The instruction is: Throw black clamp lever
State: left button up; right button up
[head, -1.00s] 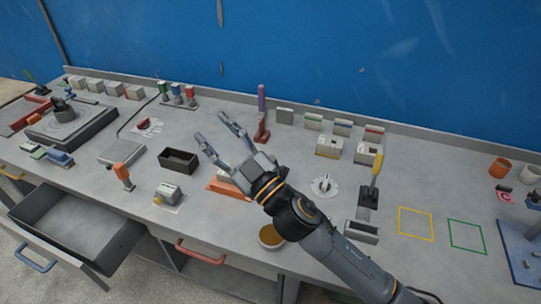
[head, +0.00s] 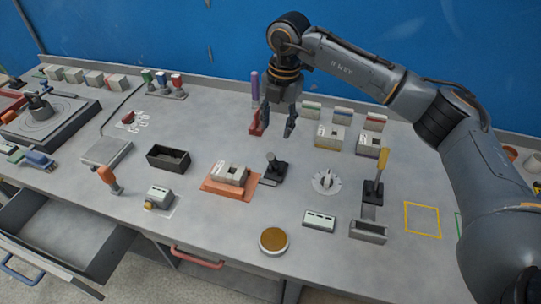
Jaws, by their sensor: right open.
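A black lever (head: 276,164) stands upright on a small black base in the middle of the bench, just right of an orange block with a pale part on it. My right gripper (head: 277,131) points down over the bench behind the black lever. Its two fingers are apart with nothing between them. It appears not to touch the lever. My left gripper is out of view.
A purple-handled lever (head: 255,86) on a red base stands close to my right gripper. A yellow-handled lever (head: 378,175) and a white dial (head: 326,181) are to the right. A round brown-topped disc (head: 273,240) lies near the front edge. An open drawer (head: 65,235) juts out front left.

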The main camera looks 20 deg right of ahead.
aim_at(272, 165)
jog(key=f+p, duration=0.1)
jog(key=f, duration=0.3)
jog(key=f+p, duration=0.1)
jog(key=f, duration=0.4)
jog(key=a+f+p, duration=0.1)
jog(key=f, duration=0.3)
jog(key=shift+w+f+p, duration=0.2)
jog(key=shift+w+p, duration=0.2)
grip_shut()
